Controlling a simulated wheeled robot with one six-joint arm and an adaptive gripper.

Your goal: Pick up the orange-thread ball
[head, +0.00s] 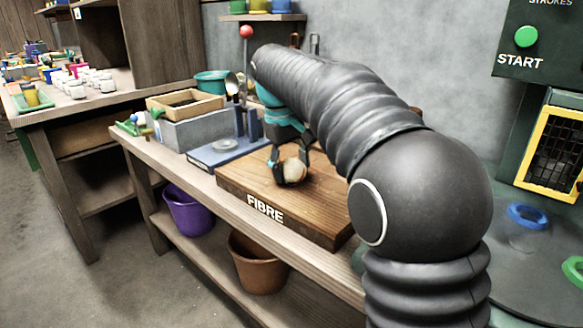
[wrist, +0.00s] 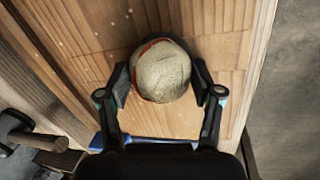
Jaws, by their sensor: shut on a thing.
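The ball (wrist: 161,72) is pale beige with an orange strip along its upper left edge in the wrist view. It also shows in the head view (head: 294,170), low over the wooden board marked FIBRE (head: 235,186). My gripper (wrist: 160,82) has one finger on each side of the ball and is shut on it. In the head view my gripper (head: 290,177) points down at the board. I cannot tell whether the ball touches the board. Part of the ball is hidden by the fingers in the head view.
A blue-based stand (head: 226,152) and a grey box (head: 196,130) are left of the board on the bench. A wooden tray (head: 186,104) is behind them. Purple (head: 188,212) and brown (head: 258,262) buckets stand on the lower shelf. A START panel (head: 524,40) is at right.

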